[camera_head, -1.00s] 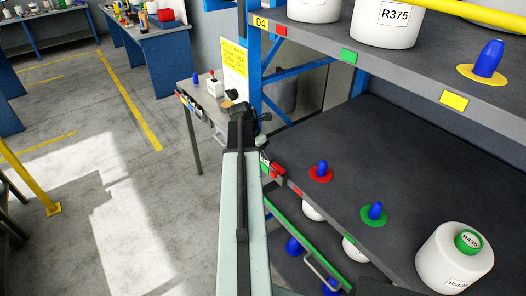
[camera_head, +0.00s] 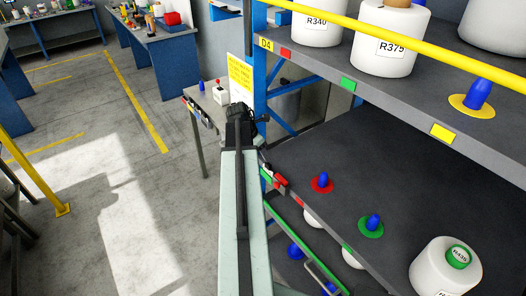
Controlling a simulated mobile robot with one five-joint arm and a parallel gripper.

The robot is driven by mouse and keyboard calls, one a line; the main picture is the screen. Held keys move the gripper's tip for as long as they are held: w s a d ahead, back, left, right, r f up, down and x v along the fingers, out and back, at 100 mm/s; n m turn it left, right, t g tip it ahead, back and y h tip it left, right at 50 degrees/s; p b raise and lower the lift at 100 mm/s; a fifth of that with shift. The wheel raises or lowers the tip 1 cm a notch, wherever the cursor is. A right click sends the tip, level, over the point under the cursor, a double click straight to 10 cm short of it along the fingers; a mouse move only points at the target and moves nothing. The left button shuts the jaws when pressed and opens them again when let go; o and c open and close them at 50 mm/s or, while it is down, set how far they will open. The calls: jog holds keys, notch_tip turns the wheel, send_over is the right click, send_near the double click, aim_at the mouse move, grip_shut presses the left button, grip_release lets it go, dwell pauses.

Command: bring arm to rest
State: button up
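My arm (camera_head: 240,215) stretches forward from the bottom middle of the head view, along the left side of the shelf rack. Its far end (camera_head: 240,118) is a dark joint in front of the small table. The fingers of my gripper cannot be made out there, so I cannot tell whether it is open or shut. I see nothing held at the arm's end.
The rack's dark middle shelf (camera_head: 385,150) carries blue pegs on red (camera_head: 322,183) and green (camera_head: 371,225) discs and a white bobbin (camera_head: 445,268). Bobbins stand on the upper shelf (camera_head: 410,90). A small table (camera_head: 205,108) stands beyond. The floor at left (camera_head: 130,190) is clear.

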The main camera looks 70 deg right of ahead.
jog(key=shift+f, duration=0.1)
dwell(0.3)
jog(key=w+a+f+n+t+b, duration=0.1)
jog(key=w+a+f+n+b, duration=0.2)
jog(key=w+a, duration=0.75)
jog(key=w+a+f+n+t+b, duration=0.1)
jog(key=w+a+f+n+b, duration=0.1)
jog(key=w+a, duration=0.9)
jog(key=w+a+f+t+b, duration=0.1)
jog(key=w+a+f+b, duration=0.1)
jog(key=w+a, duration=0.5)
jog(key=w+a+f+b, duration=0.15)
jog(key=w+a, duration=0.25)
jog(key=a, duration=0.5)
jog(key=s+a+f+m+y+b, duration=0.1)
jog(key=s+a+f+m+y, duration=0.1)
jog(key=a+m, duration=0.6)
jog(key=s+a+f+m+y+b, duration=0.1)
jog(key=a+m, duration=0.7)
jog(key=a, duration=0.9)
jog(key=shift+s+a+f+m+g+y, duration=0.3)
jog(key=shift+s+f+y, duration=0.05)
jog(key=shift+s+y, duration=0.15)
